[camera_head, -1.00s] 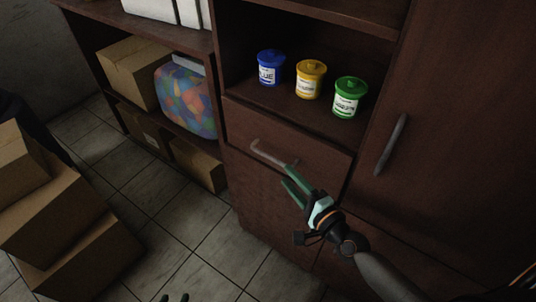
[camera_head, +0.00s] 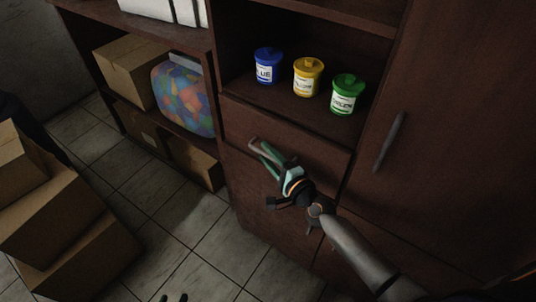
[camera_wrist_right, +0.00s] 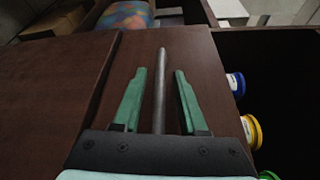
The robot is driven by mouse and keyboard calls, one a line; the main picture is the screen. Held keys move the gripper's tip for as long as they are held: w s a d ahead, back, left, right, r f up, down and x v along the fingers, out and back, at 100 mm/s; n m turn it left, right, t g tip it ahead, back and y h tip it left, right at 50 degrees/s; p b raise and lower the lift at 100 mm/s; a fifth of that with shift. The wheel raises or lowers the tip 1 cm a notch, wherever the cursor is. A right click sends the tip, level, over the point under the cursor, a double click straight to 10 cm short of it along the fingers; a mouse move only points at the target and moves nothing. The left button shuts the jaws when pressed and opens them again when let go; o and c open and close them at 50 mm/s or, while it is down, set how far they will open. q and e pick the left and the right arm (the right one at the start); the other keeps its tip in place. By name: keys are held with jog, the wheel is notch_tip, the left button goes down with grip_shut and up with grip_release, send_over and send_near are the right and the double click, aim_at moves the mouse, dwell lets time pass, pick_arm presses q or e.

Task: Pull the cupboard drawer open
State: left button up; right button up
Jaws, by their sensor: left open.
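The dark wooden cupboard drawer (camera_head: 312,148) is closed, below the open shelf. Its grey bar handle (camera_wrist_right: 160,85) runs between the two green fingers of my right gripper (camera_wrist_right: 160,71) in the right wrist view, with a gap on each side. In the head view my right gripper (camera_head: 262,151) is at the drawer front and hides most of the handle. The right gripper is open around the handle, not clamped on it.
Blue (camera_head: 267,66), yellow (camera_head: 307,78) and green (camera_head: 346,95) pots stand on the shelf above the drawer. A tall door with a handle (camera_head: 389,142) is to the right. Cardboard boxes (camera_head: 60,225) are stacked at left. The tiled floor (camera_head: 185,225) between is clear.

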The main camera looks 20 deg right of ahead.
grip_shut()
dwell(1.2)
